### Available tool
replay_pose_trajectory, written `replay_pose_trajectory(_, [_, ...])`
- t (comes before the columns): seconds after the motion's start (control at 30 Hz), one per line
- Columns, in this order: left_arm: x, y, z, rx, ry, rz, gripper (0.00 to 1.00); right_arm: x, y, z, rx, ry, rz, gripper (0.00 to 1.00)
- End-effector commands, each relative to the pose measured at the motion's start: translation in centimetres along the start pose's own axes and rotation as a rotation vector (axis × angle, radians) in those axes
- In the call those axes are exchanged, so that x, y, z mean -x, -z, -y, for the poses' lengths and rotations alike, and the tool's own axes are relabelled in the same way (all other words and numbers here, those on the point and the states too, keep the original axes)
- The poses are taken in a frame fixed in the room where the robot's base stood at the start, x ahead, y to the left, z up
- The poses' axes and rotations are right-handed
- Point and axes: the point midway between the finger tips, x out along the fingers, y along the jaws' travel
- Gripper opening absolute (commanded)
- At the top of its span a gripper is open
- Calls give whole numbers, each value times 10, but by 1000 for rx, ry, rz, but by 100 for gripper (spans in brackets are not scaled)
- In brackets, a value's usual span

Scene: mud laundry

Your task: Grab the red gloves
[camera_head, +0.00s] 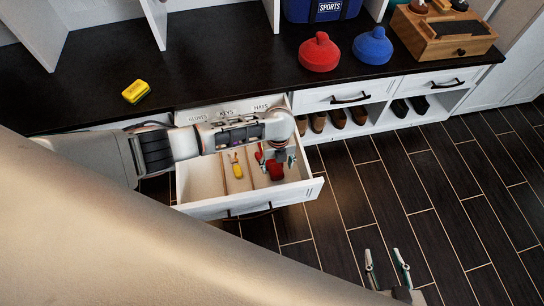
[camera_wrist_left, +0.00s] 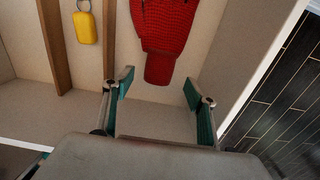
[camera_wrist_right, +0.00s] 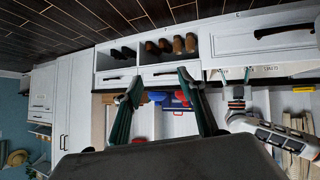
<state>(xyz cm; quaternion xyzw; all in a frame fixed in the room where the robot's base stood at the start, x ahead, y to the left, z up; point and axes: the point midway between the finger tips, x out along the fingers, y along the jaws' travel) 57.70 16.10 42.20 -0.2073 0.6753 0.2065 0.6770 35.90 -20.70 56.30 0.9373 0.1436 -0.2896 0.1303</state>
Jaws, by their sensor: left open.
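A red knitted glove (camera_head: 276,171) lies in the right compartment of the open white drawer (camera_head: 249,203). In the left wrist view the glove (camera_wrist_left: 168,30) lies flat, its narrow cuff toward my gripper. Only one glove can be made out. My left gripper (camera_head: 279,161) is open over this compartment. In the left wrist view its fingertips (camera_wrist_left: 157,89) are spread to either side, just short of the cuff, with nothing between them. The arm hides part of the drawer. My right gripper (camera_head: 384,254) is open and empty above the floor, right of the drawer.
A yellow key fob (camera_head: 238,170) lies in the middle compartment, between wooden dividers (camera_head: 224,176). Shoes (camera_head: 338,118) fill cubbies. The floor at right is clear.

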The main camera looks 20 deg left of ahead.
Motion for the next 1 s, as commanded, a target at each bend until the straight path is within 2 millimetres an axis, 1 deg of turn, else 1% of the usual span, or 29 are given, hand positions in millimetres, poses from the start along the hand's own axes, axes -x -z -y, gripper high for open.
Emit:
replay_pose_trajectory(0.03, [-14,4,-3,1,-6,-8,57,-1,-6,4,-4,7,9,40])
replay_pose_trajectory(0.13, [-32,4,-5,0,-9,-11,57,-3,-9,9,-8,16,12,40])
replay_pose_trajectory(0.2, [-41,4,-4,-1,-8,-9,57,-5,-6,9,-8,17,6,40])
replay_pose_trajectory(0.3, [-45,2,-3,0,-5,-6,57,-7,4,6,-6,12,-14,40])
replay_pose_trajectory(0.4, [-42,0,-2,0,-1,-1,57,-7,13,3,-4,8,-30,40])
replay_pose_trajectory(0.5, [-40,0,-2,0,0,0,57,-6,15,2,-4,7,-33,40])
replay_pose_trajectory(0.57, [-40,0,-2,0,0,0,41,-6,14,3,-5,7,-32,40])
replay_pose_trajectory(0.6, [-40,0,-2,0,0,0,31,-6,13,3,-5,8,-30,40])
replay_pose_trajectory(0.67, [-41,0,-2,0,-1,-1,15,-5,11,3,-5,9,-27,40])
replay_pose_trajectory(0.9, [-41,0,-2,0,-1,-1,15,-6,4,5,-4,11,-14,40])
replay_pose_trajectory(1.0, [-39,0,-2,0,-1,-1,15,-6,4,4,-4,10,-15,40])
